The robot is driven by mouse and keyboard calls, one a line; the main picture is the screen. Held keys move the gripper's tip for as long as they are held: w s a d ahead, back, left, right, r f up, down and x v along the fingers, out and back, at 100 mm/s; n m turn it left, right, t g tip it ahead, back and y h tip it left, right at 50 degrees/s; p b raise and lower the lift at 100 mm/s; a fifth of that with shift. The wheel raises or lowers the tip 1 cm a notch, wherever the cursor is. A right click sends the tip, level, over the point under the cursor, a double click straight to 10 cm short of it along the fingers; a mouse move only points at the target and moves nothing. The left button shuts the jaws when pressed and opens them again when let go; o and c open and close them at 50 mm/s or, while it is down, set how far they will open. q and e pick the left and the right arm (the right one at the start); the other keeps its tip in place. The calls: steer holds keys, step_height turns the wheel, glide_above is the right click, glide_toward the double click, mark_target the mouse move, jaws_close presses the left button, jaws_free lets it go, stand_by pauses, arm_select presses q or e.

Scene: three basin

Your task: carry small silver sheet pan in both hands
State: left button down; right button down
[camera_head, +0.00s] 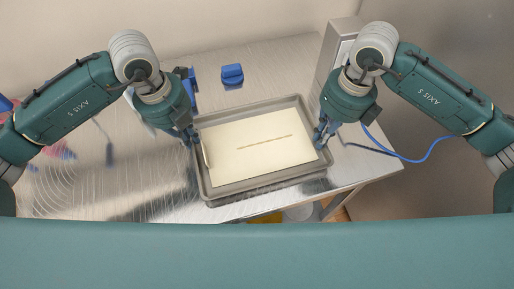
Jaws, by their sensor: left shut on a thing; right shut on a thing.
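The small silver sheet pan (262,188) is in the middle of the head view, over the near right part of the metal table. A pale sheet with a thin tan strip along its middle lies in it. My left gripper (196,140) is shut on the pan's left side. My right gripper (319,138) is shut on the pan's right side. The fingertips are small in view. I cannot tell whether the pan touches the table or hangs just above it.
The metal table (130,185) has free room left of the pan. A blue object (232,75) stands behind the pan. A grey metal box (338,45) is at the back right. A blue cable (412,158) hangs at the right. Red and blue items lie at the far left.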

arm_select(q)
steer(key=shift+a+f+b, duration=0.1)
steer(key=shift+f+b, duration=0.2)
steer(key=shift+f, duration=0.3)
arm_select(e)
steer(key=shift+d+f, duration=0.1)
steer(key=shift+f, duration=0.5)
arm_select(q)
steer(key=c, duration=1.9)
jaws_free()
steer(key=shift+r, duration=0.15)
arm_select(e)
steer(key=c, duration=1.9)
jaws_free()
steer(key=shift+r, duration=0.15)
arm_select(q)
steer(key=shift+o, duration=0.2)
arm_select(e)
steer(key=shift+o, duration=0.2)
steer(key=shift+r, duration=0.15)
arm_select(q)
step_height(320, 180, up, 12)
steer(key=a, duration=0.1)
steer(key=shift+s+a, duration=0.15)
steer(key=shift+s, duration=0.05)
arm_select(e)
step_height(320, 180, up, 12)
steer(key=d, duration=0.1)
steer(key=shift+w, duration=0.15)
